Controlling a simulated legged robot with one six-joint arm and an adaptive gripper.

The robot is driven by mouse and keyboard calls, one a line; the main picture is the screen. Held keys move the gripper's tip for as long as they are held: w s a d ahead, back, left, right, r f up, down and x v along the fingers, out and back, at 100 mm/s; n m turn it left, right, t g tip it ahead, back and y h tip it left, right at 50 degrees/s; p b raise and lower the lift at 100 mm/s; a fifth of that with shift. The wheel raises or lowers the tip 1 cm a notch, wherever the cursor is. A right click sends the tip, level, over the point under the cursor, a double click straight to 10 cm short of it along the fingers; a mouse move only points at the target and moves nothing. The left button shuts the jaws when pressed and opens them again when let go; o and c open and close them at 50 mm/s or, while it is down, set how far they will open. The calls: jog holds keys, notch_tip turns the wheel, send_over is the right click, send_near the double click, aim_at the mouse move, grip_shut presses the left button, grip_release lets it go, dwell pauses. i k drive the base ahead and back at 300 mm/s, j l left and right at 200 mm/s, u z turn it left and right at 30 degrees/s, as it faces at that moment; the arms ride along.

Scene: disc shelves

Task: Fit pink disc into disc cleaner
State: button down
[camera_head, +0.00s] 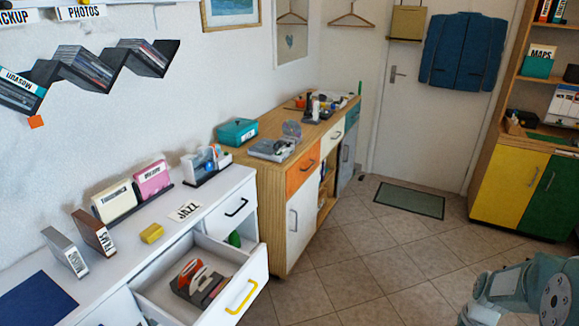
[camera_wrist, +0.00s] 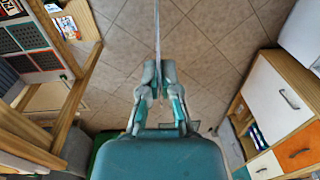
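My gripper (camera_wrist: 158,72) is closed on a thin, flat thing (camera_wrist: 157,30) seen edge-on in the wrist view. It looks like a disc, but its face and pink colour are not visible. In the head view only part of my arm shows at the lower right; the gripper is out of that picture. A grey device (camera_head: 271,149) lies on the wooden cabinet, with a shiny disc (camera_head: 292,130) upright by it. I cannot tell whether this device is the disc cleaner. No clearly pink disc shows.
A white drawer (camera_head: 252,290) stands open, holding a dark rack with orange and white items. A pink box (camera_head: 152,179) and a cream box (camera_head: 114,200) stand on the white counter. A teal box (camera_head: 237,132) is on the wooden cabinet. The tiled floor (camera_head: 345,255) is clear.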

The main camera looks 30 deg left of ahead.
aim_at(203, 177)
jog(key=i+j, duration=0.2)
jog(key=i, duration=0.2)
jog(key=i+j, duration=0.2)
jog(key=i, duration=0.2)
jog(key=i+j, duration=0.2)
jog(key=i, duration=0.2)
jog(key=i+j, duration=0.1)
jog(key=i, duration=1.05)
jog(key=i+u, duration=0.15)
jog(key=u, duration=0.2)
jog(key=i+l+u, duration=0.1)
jog(key=u, duration=0.25)
jog(key=i+l+u, duration=0.1)
jog(key=u, duration=0.25)
jog(key=i+u, duration=0.1)
jog(key=u, duration=1.2)
